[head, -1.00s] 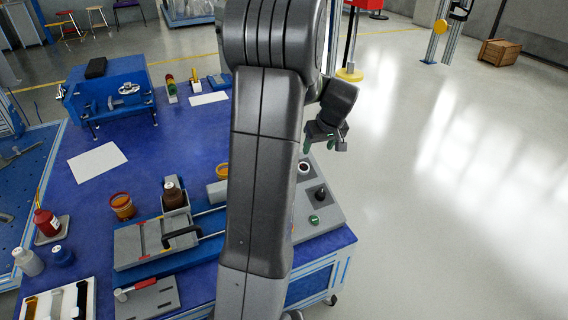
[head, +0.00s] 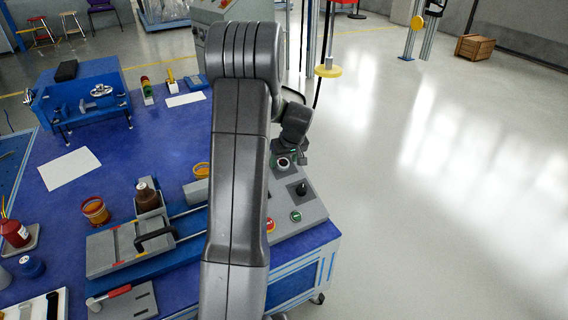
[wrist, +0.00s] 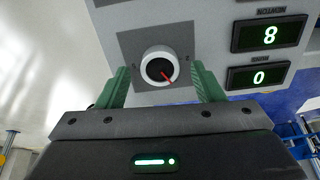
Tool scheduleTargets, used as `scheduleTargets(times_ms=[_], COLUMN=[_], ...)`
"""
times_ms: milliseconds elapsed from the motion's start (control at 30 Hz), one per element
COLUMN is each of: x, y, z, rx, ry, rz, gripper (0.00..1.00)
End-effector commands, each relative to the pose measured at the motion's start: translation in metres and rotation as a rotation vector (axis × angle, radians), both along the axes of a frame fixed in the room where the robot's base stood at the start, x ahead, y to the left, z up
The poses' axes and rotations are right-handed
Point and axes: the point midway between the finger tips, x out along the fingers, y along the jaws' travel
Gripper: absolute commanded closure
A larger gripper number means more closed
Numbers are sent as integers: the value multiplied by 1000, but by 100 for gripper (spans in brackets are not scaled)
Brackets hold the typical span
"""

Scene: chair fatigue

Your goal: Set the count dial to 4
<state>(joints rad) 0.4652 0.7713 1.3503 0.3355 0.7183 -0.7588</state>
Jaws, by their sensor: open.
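A count dial (wrist: 160,68), a round knob with a white ring, dark centre and red pointer, sits on a grey square plate in the wrist view. Its pointer slants down and right. My gripper (wrist: 161,84) is open, its green fingers either side of the dial with a gap visible on each side. In the head view my gripper (head: 284,159) is down at the dial (head: 283,163) on the control panel (head: 308,218). Two green displays stand right of the dial: the upper display (wrist: 269,35) reads 8, the lower display (wrist: 260,77) reads 0.
The panel also has a black joystick (head: 301,189), a green button (head: 295,216) and a red button (head: 270,225). It stands at the right edge of the blue table (head: 110,165), which holds a clamp fixture and jars. Open floor lies to the right.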

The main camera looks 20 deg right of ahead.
Motion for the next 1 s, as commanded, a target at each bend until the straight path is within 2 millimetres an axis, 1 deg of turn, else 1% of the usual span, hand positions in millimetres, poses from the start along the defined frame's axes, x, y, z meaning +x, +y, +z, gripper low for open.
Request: scheduleTargets(times_ms=[33, 100, 400, 467, 500, 567, 633, 667, 1000], x=[2, 3, 4, 4, 3, 3, 3, 3, 3], y=[0, 1, 1, 1, 1, 1, 1, 1, 1], z=[-5, -8, -9, -9, -9, -9, -9, -9, -8], rx=[0, 1, 0, 0, 0, 0, 0, 0, 19], ry=[1, 1, 1, 1, 1, 1, 1, 1, 4], rz=[0, 0, 0, 0, 0, 0, 0, 0, -47], gripper=[39, 39, 39, 49, 57, 68, 82, 84, 84])
